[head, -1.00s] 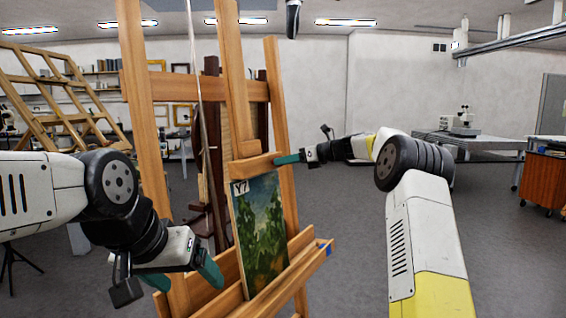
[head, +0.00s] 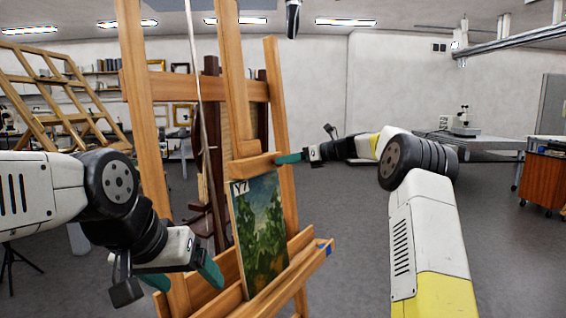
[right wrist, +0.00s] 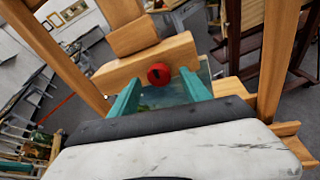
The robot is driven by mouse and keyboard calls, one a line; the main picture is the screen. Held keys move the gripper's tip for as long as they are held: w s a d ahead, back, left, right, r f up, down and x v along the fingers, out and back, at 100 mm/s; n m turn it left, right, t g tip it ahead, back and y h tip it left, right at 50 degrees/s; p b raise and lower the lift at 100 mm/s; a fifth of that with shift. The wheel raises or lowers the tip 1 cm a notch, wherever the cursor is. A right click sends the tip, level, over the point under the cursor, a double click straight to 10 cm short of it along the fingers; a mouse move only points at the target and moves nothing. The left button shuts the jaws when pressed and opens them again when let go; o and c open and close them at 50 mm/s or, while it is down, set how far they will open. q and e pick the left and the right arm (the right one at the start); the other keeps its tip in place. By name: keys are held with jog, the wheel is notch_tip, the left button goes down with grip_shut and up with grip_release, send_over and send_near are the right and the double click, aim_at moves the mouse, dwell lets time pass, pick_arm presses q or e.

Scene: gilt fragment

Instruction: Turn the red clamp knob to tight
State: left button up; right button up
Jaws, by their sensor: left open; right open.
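The red clamp knob (right wrist: 158,74) is a small round knob with a dark mark on its face. It sits on a wooden block (right wrist: 138,75) of the easel. In the right wrist view it shows between the two teal fingertips and a little beyond them; I cannot tell whether they touch it. My right gripper (right wrist: 159,88) is open; in the head view its fingers (head: 289,158) reach the end of the easel's upper clamp block (head: 250,165), and the knob is not visible there. My left gripper (head: 183,277) is open and empty, low at the easel's left side.
A painting (head: 262,235) labelled Y7 stands on the easel's lower ledge (head: 312,262), under the clamp block. Easel posts (head: 283,130) rise close to my right gripper. A table (head: 485,143) with a microscope stands at the back right. The floor between is clear.

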jog(key=v, duration=0.6)
jog(key=shift+s+d, duration=0.2)
jog(key=shift+d, duration=0.1)
jog(key=shift+r, duration=0.15)
jog(key=s+a+n+g+h, duration=0.1)
jog(key=s+a+n+h, duration=0.15)
jog(key=s+n, duration=0.7)
jog(key=s+a+n+h, duration=0.1)
jog(key=s+n+h, duration=0.3)
jog(key=s, duration=1.1)
jog(key=s+d+f+n+h, duration=0.2)
jog(key=s+f+n, duration=0.4)
jog(key=s, duration=0.4)
jog(key=s+d+f+n+h, duration=0.2)
jog(key=s+d+f+n, duration=0.2)
jog(key=s, duration=0.7)
jog(key=f+n, duration=0.1)
jog(key=n, duration=0.1)
jog(key=shift+s+f+n+t+h, duration=0.15)
jog(key=shift+f+n+t+h, duration=0.2)
jog(key=shift+f+t, duration=0.05)
jog(key=shift+d, duration=0.1)
